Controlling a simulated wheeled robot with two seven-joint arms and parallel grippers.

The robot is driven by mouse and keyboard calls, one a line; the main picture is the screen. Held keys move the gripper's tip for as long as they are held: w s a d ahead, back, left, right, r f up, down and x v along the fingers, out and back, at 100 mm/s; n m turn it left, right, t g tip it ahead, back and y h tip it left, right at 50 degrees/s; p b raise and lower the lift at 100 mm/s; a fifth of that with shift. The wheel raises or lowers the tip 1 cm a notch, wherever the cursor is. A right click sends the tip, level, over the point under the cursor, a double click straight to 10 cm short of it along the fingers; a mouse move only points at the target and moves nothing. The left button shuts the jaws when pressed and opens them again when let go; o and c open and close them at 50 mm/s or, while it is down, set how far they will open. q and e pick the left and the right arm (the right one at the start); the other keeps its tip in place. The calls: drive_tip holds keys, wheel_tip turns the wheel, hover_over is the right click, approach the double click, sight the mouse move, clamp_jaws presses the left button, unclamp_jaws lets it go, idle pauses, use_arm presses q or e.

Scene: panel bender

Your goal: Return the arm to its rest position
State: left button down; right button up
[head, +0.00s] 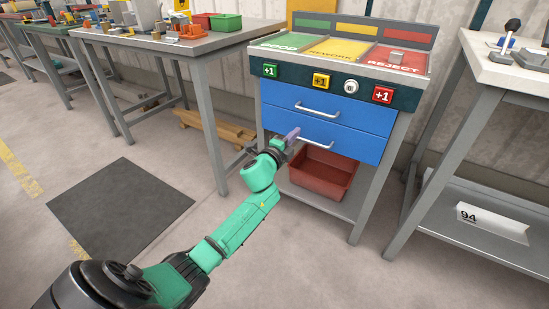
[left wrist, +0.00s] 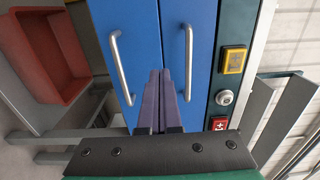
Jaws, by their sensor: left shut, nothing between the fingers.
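My left gripper (head: 293,136) is reached out in front of the blue two-drawer cabinet, near the left part of the lower drawer (head: 345,138). Its purple-grey fingers are together with nothing between them. The left wrist view, turned sideways, shows the fingers (left wrist: 160,100) between the lower drawer's handle (left wrist: 122,68) and the upper drawer's handle (left wrist: 188,62), around neither. Both drawers look closed. The gap between fingertips and drawer front is hard to judge. My green left arm stretches up from the bottom left of the head view. My right gripper is not in view.
A red bin (head: 323,170) stands on the shelf below the drawers. The sorting top (head: 340,52) holds a small grey block (head: 396,54) on its red field. Workbenches stand left (head: 185,45) and right (head: 500,70). Open floor lies around a dark mat (head: 118,205).

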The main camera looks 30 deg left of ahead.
use_arm(q)
drive_tip(key=s+p, duration=0.1)
drive_tip(key=s, duration=0.7)
drive_tip(key=shift+s+f, duration=0.2)
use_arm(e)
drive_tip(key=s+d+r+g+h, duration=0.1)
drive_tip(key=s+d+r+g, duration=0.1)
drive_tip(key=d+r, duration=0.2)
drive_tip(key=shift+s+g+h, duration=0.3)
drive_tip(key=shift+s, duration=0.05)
